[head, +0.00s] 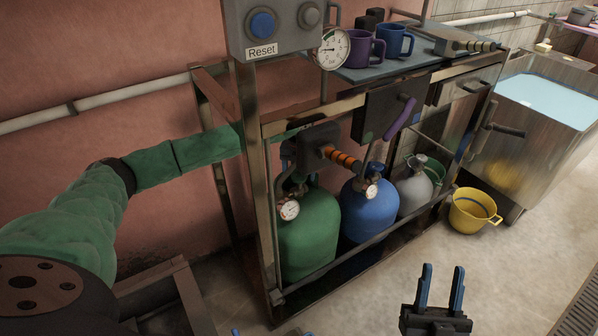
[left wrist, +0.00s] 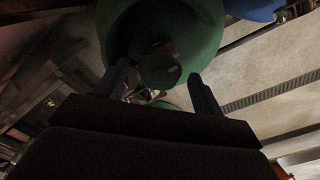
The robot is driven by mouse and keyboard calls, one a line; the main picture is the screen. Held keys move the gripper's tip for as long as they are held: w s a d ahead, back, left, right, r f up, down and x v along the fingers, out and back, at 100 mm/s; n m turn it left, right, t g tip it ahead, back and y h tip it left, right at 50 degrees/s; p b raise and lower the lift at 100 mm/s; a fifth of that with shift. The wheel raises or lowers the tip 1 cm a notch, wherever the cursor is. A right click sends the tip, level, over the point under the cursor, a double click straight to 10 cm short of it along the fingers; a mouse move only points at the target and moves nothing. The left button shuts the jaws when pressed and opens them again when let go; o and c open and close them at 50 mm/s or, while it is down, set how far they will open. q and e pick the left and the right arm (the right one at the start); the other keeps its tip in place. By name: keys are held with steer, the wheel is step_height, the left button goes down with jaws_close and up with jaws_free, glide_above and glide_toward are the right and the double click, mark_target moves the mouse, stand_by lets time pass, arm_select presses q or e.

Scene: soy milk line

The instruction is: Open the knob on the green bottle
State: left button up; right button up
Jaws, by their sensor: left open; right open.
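The green bottle (head: 308,236) stands upright in the metal rack, with a round gauge (head: 289,209) at its neck. Its knob is hard to make out under the dark box and pipes above. In the left wrist view a large rounded green surface, seemingly the green bottle (left wrist: 205,35), fills the top middle, with a dark round part at its centre. My right gripper (head: 441,290) is open and empty, in front of the rack.
A blue bottle (head: 366,214) and a grey bottle (head: 413,194) stand right of the green one. A rack bar (head: 365,248) crosses in front of them. A yellow bucket (head: 473,211) sits beside the water tank (head: 540,135).

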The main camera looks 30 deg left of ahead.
arm_select(q)
steer(key=shift+r, duration=0.3)
step_height(320, 180, up, 7)
steer(key=shift+r+p, duration=0.1)
steer(key=shift+p, duration=0.3)
arm_select(e)
steer(key=w+a+f+g+h, duration=0.1)
steer(key=w+f+g, duration=0.2)
steer(key=f, duration=0.5)
steer(key=shift+a, duration=0.1)
